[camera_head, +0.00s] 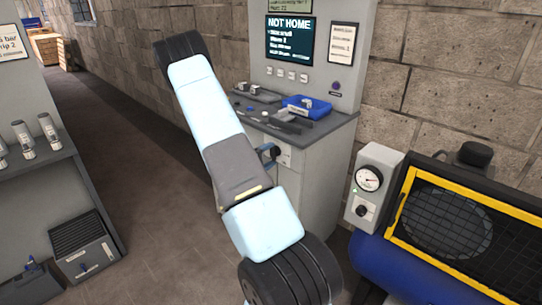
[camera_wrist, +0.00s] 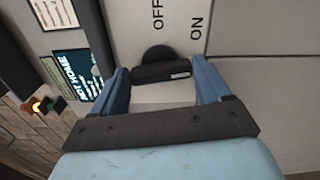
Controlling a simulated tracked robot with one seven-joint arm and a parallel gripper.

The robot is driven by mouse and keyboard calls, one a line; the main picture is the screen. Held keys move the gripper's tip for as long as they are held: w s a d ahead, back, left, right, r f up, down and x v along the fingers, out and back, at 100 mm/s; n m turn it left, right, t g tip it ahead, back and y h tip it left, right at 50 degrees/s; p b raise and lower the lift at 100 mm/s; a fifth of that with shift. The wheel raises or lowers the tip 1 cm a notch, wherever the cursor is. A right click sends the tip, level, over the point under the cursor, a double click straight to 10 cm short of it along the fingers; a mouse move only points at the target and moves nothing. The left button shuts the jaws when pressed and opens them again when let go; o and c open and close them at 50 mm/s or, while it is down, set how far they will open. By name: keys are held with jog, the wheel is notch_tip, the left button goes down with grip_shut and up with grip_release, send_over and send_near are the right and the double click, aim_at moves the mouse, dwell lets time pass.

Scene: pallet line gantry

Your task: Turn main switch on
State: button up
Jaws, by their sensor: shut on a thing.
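The main switch (camera_wrist: 160,73) is a black rotary knob with a bar handle on a pale panel (camera_wrist: 250,35). The words OFF and ON are printed beside it, turned sideways in the wrist view. A small white mark shows near the right end of the handle. My gripper (camera_wrist: 163,82) has its two blue fingers at the two ends of the handle and is shut on it. In the head view my gripper (camera_head: 270,154) is at the front of the grey cabinet (camera_head: 318,180), largely hidden by my arm. The switch cannot be made out there.
A screen reading NOT HOME (camera_head: 289,40) is above the cabinet. A blue tray (camera_head: 307,106) and small parts lie on the cabinet top. A gauge box (camera_head: 371,185) and a yellow-framed mesh guard (camera_head: 470,205) stand at right. Open floor (camera_head: 140,170) lies at left.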

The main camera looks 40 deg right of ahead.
jog(key=shift+a+f+m, duration=0.15)
jog(key=shift+f+m, duration=0.05)
jog(key=shift+m, duration=0.7)
jog(key=o, duration=0.8)
jog(key=shift+o, duration=1.1)
jog(key=shift+r, duration=0.1)
jog(key=s+a, duration=0.1)
jog(key=a, duration=1.2)
jog(key=shift+a, duration=0.35)
